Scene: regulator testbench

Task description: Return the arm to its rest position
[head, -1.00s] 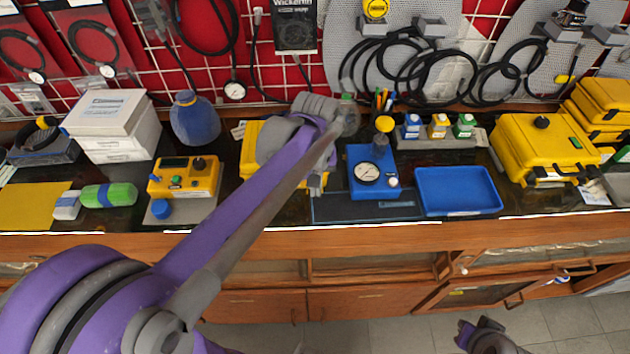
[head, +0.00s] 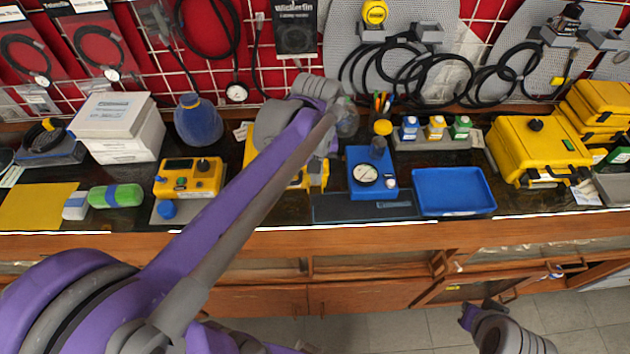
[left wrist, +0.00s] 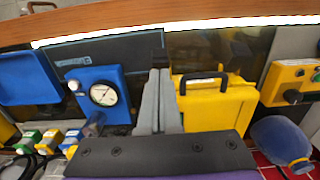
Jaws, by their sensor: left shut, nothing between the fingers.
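My left arm reaches in from the lower left of the head view, up over the bench. Its far joints are above the yellow case (head: 316,178) in the middle. The left gripper (left wrist: 159,75) shows clearly in the left wrist view. Its grey fingers are together and empty, between the yellow case (left wrist: 215,102) and the blue gauge box (left wrist: 95,95). In the head view the fingers are largely hidden by the arm. Part of my right arm, purple and grey, shows at the lower right of the head view, apart from the bench front; its jaws are not clear.
The blue gauge box (head: 369,172) and an empty blue tray (head: 453,191) stand right of the arm. A yellow device (head: 188,178), a blue flask (head: 197,122) and white boxes (head: 118,128) stand left. Cables hang on the back wall. The floor before the bench is clear.

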